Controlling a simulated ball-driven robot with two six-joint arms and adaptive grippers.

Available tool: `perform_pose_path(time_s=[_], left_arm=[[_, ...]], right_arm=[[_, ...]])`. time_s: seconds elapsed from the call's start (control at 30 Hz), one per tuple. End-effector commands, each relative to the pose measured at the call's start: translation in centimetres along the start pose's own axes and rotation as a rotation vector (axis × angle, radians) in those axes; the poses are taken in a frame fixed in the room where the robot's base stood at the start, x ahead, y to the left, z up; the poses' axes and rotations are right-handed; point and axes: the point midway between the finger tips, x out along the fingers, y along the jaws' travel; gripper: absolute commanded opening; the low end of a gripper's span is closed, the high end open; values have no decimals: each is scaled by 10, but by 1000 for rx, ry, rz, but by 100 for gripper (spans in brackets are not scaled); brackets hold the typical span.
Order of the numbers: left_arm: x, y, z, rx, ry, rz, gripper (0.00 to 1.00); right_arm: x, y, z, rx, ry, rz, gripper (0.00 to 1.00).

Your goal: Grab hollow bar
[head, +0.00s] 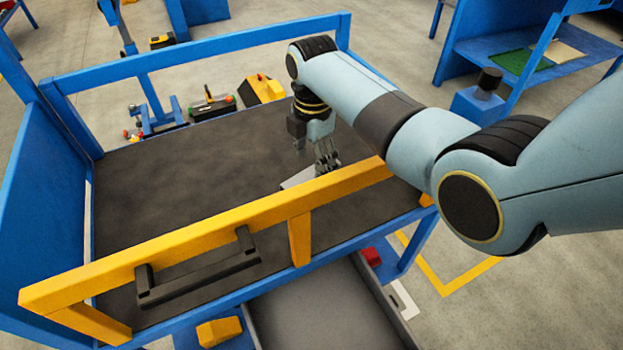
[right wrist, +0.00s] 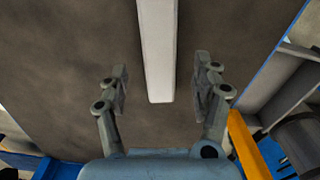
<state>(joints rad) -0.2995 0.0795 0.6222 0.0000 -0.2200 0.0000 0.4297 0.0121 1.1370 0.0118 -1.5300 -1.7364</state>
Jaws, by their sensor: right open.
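The hollow bar is a pale grey, straight bar (right wrist: 157,45). In the right wrist view it runs from the top edge to its near end between my right gripper's fingers (right wrist: 162,84). Gaps show on both sides of it, so the fingers are spread and do not grip it. In the head view a short pale part of the bar (head: 299,178) shows on the dark table top, behind the yellow rail; the rest is hidden. My right gripper (head: 328,165) points down beside that part. My left gripper is not in view.
The dark table top (head: 190,175) is mostly clear. A yellow rail (head: 215,232) runs along its near side, with a black handle (head: 200,270) below. Blue bars frame the far side (head: 200,50). A grey tray (head: 330,310) lies below the near edge.

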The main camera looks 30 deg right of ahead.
Motion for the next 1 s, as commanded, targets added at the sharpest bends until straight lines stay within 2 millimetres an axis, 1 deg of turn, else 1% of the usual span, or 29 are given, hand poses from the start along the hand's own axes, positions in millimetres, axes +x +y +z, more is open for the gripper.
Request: perform_pose_path(time_s=[0.03, 0.1, 0.2, 0.47, 0.57, 0.9, 0.97, 1.0], left_arm=[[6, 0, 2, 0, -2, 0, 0], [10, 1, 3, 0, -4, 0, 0], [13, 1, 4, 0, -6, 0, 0], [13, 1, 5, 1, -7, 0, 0], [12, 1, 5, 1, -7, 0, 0], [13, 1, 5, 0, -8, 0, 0], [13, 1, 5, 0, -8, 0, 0], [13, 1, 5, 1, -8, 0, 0]], right_arm=[[12, 0, -3, 0, 1, -4, 65], [23, 0, -3, 0, -1, -3, 65], [32, 0, -3, 0, -1, -2, 65], [33, 0, -3, 0, -1, 0, 65], [33, 0, -2, 0, -1, 0, 54], [34, 0, -3, 0, -1, -1, 9], [34, 0, -3, 0, -1, -1, 1], [34, 0, -3, 0, -1, -1, 0]])
